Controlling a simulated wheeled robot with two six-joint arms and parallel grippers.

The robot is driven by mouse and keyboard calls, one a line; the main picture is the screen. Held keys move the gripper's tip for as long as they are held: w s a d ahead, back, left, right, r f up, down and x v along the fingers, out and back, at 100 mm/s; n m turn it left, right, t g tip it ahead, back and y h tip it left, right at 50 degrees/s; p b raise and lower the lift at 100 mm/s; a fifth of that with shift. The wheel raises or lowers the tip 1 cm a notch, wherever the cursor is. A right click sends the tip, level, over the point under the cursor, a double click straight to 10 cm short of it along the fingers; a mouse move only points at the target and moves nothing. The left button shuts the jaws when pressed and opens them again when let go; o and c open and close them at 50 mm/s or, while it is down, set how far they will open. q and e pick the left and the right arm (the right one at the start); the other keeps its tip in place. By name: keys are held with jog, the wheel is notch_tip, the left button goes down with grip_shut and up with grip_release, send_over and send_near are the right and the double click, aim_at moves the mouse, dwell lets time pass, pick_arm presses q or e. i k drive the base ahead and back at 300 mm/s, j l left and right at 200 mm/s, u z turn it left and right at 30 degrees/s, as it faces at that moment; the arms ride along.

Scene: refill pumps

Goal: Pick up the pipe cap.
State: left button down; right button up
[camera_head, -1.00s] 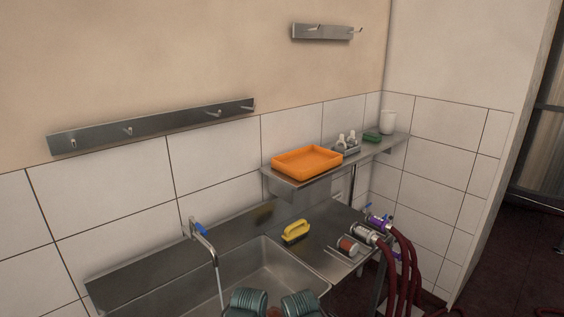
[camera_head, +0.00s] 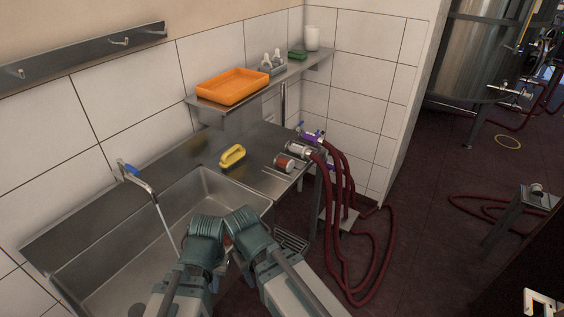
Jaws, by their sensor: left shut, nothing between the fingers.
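I cannot pick out the pipe cap with certainty. A short red and metal cylinder (camera_head: 284,163) lies on the right end of the steel counter, near a larger metal fitting (camera_head: 298,149). My two teal arms come in from the bottom. My left gripper (camera_head: 228,240) is mostly hidden between them, in front of the sink and well short of the counter's fittings. It is shut and empty. I cannot make out my right gripper.
The steel sink (camera_head: 110,272) is at left, with a yellow brush (camera_head: 232,155) behind it. An orange tray (camera_head: 233,86) is on the wall shelf. Dark red hoses (camera_head: 372,270) hang to the floor. A small metal stand (camera_head: 540,197) is at right.

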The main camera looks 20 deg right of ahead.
aim_at(288, 164)
jog(key=i+l, duration=0.3)
jog(key=l, duration=0.15)
jog(key=i+l+u, duration=0.1)
jog(key=i+l, duration=0.55)
jog(key=l, duration=0.2)
jog(key=i+l+u, duration=0.1)
jog(key=i+l, duration=0.2)
jog(key=l, duration=0.15)
